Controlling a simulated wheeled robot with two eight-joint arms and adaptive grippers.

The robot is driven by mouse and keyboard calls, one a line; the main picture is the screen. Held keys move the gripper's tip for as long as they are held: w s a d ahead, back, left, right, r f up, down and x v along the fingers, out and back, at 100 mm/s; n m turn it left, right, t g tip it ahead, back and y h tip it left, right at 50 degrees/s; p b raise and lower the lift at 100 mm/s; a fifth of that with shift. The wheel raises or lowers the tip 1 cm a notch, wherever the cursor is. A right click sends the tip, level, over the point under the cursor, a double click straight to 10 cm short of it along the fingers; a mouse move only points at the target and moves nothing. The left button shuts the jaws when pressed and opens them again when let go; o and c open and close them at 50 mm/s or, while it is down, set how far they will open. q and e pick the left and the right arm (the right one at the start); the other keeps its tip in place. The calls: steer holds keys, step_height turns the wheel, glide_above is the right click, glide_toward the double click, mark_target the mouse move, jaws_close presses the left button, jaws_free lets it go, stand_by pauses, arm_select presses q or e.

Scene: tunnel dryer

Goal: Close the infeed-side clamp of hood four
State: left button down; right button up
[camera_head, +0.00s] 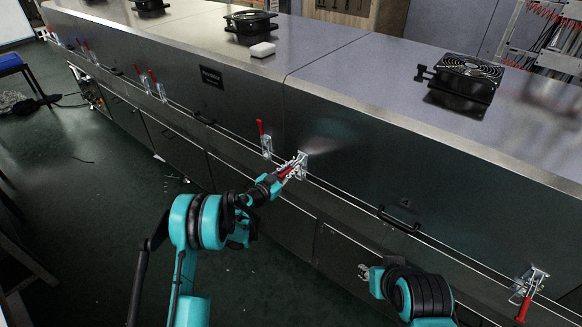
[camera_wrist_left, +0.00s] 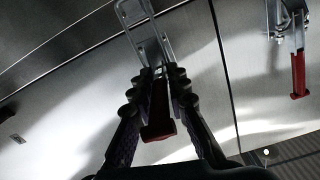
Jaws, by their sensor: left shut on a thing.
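A toggle clamp (camera_head: 302,160) sits on the front of the dryer, just right of a seam between two hoods. My left gripper (camera_head: 286,172) is shut on its red handle, which points out and down toward the gripper. In the left wrist view the red handle (camera_wrist_left: 158,112) lies between the two fingers, with the metal loop of the clamp (camera_wrist_left: 136,18) beyond it. My right gripper (camera_head: 364,272) is low in front of the lower panels, apart from any clamp; its finger opening is too small to judge.
A neighbouring clamp (camera_head: 265,143) left of the seam has its red handle up; it also shows in the left wrist view (camera_wrist_left: 298,72). Another clamp (camera_head: 527,291) at far right has its handle down. A black bar handle (camera_head: 399,220) juts from the hood between them. Fans (camera_head: 468,78) stand on top.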

arm_select(q)
steer(key=shift+r+g+y+p, duration=0.5)
steer(key=shift+g+y+p, duration=0.1)
steer(key=shift+g+p, duration=0.2)
steer(key=c, duration=1.6)
jaws_free()
steer(key=shift+d, duration=0.1)
steer(key=shift+o, duration=0.2)
steer(key=v, duration=1.2)
steer(key=shift+c, duration=0.3)
